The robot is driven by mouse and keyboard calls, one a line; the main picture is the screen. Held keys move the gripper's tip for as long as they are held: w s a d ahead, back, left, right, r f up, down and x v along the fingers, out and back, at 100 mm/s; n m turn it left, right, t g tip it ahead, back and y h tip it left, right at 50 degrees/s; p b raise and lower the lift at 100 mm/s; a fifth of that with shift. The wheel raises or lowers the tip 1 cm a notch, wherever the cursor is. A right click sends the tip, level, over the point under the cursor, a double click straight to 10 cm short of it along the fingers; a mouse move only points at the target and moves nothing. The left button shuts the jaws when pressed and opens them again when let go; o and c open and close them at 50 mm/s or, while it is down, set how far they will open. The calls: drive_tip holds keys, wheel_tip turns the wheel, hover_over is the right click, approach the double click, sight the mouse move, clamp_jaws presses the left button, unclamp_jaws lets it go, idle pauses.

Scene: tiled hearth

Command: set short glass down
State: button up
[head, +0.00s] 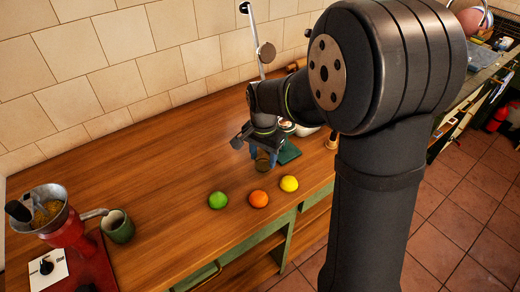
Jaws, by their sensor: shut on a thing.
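My gripper (263,160) points down over the wooden counter, near its front edge, behind the orange and yellow fruits. It is shut on a small see-through brownish thing, which seems to be the short glass (262,164). The glass is small and partly covered by the fingers. I cannot tell whether its base touches the counter or hangs just above it.
A green fruit (218,200), an orange (259,198) and a yellow fruit (289,183) lie in front of the gripper. A dark green flat thing (288,152) is right of it. A green mug (117,226) and red grinder (68,230) stand left. The middle-left counter (165,150) is clear.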

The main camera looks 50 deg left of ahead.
sight(260, 150)
drive_tip(key=a, duration=0.1)
drive_tip(key=w+a, duration=0.1)
drive_tip(key=a+f, duration=0.1)
drive_tip(key=shift+w+a, duration=0.2)
drive_tip(key=shift+a, duration=0.05)
drive_tip(key=shift+f, duration=0.1)
drive_tip(key=o, duration=1.1)
drive_tip(key=shift+f, duration=0.15)
wheel_tip(260, 150, up, 12)
drive_tip(key=shift+r, duration=0.2)
drive_tip(key=shift+f, duration=0.1)
